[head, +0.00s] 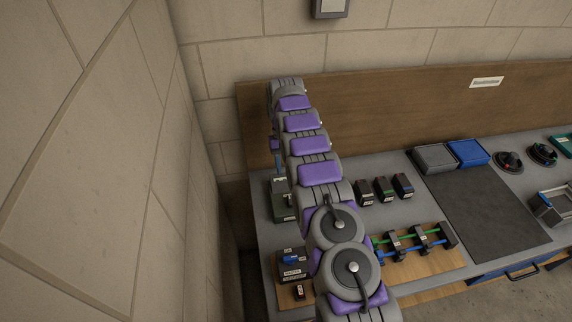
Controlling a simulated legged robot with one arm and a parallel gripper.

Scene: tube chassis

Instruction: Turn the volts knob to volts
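My arm reaches across the left part of the bench and bends down at its far end. My gripper (279,178) shows only in part, left of the arm and just above a small dark green box (283,207). The arm covers much of this place, and I cannot see the fingertips clearly. I cannot tell whether the gripper touches the box. A dark block with a blue part and white labels (292,265) sits nearer, at the left edge of the bench. No volts knob or volts mark can be made out at this size.
Several small dark blocks with coloured tops (383,188) stand right of the arm. A wooden board with green and blue tubes (420,262) lies nearer. Grey and blue trays (452,157) and a dark mat (490,215) lie farther right. A wooden back panel (400,110) and left wall bound the bench.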

